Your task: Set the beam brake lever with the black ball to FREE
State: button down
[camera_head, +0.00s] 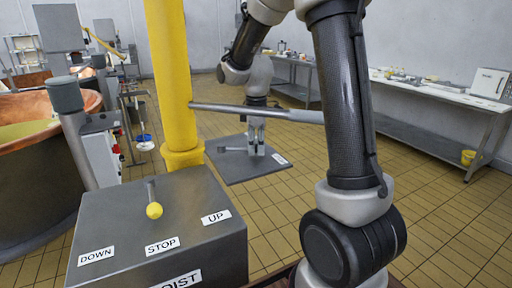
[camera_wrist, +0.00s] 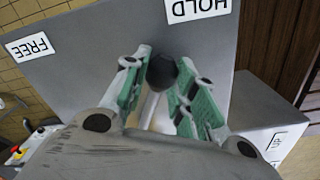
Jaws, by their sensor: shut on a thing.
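The beam brake lever's black ball (camera_wrist: 163,72) is between the green-padded fingers of my gripper (camera_wrist: 162,66) in the wrist view. The gripper is shut on it. The ball is nearer the HOLD label (camera_wrist: 198,9) than the FREE label (camera_wrist: 31,46), which lies to the left on the grey plate (camera_wrist: 90,50). The lever's rod is mostly hidden behind the fingers. In the head view my gripper (camera_head: 256,149) points down over the grey plate (camera_head: 240,175), beyond the yellow post; the ball cannot be made out there.
A hoist box (camera_head: 205,250) with a yellow-ball lever (camera_head: 154,210) and DOWN, STOP and UP labels stands in front. A yellow post (camera_head: 172,80) and a grey bar (camera_head: 260,112) are close to my arm. A copper vat (camera_head: 40,170) is at left, a table (camera_head: 440,98) at right.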

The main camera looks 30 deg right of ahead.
jog(key=shift+w+d+n, duration=0.25)
jog(key=shift+w+n, duration=0.15)
jog(key=shift+w, duration=0.05)
jog(key=w+n, duration=0.7)
jog(key=shift+d, duration=0.35)
jog(key=shift+w+a+n, duration=0.2)
jog(key=shift+w+n, duration=0.4)
jog(key=shift+w+a+n, duration=0.15)
jog(key=shift+w+n, duration=0.4)
jog(key=shift+n, duration=0.05)
jog(key=shift+w+a+n, duration=0.3)
jog(key=shift+w+n, duration=0.2)
jog(key=shift+n, duration=0.15)
jog(key=shift+w+a+n, duration=0.3)
jog(key=shift+w+n, duration=0.2)
jog(key=shift+n, duration=0.15)
jog(key=c, duration=1.1)
grip_release()
jog(key=shift+c, duration=0.2)
notch_tip(320, 180, up, 12)
jog(key=shift+s+d, duration=0.1)
